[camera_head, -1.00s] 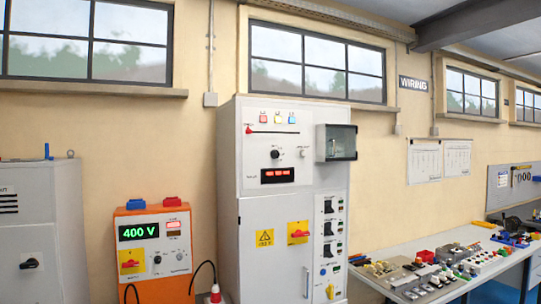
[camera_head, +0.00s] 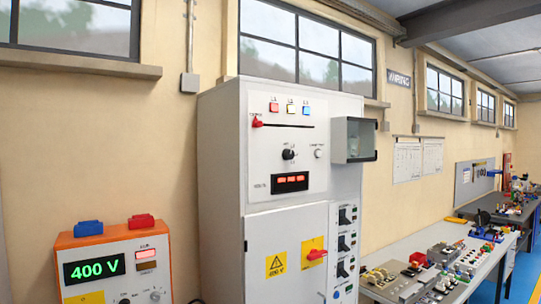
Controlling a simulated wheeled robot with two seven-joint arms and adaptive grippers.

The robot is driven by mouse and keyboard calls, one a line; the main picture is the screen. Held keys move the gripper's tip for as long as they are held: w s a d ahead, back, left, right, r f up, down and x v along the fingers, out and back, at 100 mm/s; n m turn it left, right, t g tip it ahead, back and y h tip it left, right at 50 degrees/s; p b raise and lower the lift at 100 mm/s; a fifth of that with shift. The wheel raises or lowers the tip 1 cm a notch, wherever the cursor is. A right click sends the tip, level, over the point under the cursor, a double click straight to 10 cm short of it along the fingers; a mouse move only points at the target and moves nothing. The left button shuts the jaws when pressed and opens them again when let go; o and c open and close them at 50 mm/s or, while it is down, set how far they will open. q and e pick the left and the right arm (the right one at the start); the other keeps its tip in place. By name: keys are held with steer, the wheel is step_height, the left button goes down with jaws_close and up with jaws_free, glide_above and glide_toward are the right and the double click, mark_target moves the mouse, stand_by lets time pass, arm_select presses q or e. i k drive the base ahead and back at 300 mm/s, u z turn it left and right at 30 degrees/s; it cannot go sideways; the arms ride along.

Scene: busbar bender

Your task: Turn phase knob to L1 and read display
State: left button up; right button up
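A tall grey cabinet (camera_head: 222,190) stands in the middle of the view. Its upper white panel holds a black rotary knob (camera_head: 288,154), most likely the phase knob; its pointer position is too small to read. Below the knob is a black display (camera_head: 290,183) with red digits that I cannot read. A red slider handle (camera_head: 257,123) sits at the left end of a dark slot. Red, white and blue indicators (camera_head: 290,107) are above it. Neither of my grippers is in view.
An orange unit (camera_head: 112,244) at the lower left shows 400 V on its own display. A clear-fronted box (camera_head: 354,140) juts from the cabinet's right side. A workbench (camera_head: 375,297) with several electrical parts runs along the right wall. Blue floor shows at far right.

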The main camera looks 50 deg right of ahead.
mark_target(287, 154)
steer(key=z, duration=0.55)
steer(key=i, duration=1.2)
steer(key=z, duration=1.05)
steer(key=i, duration=0.25)
steer(key=z, duration=0.1)
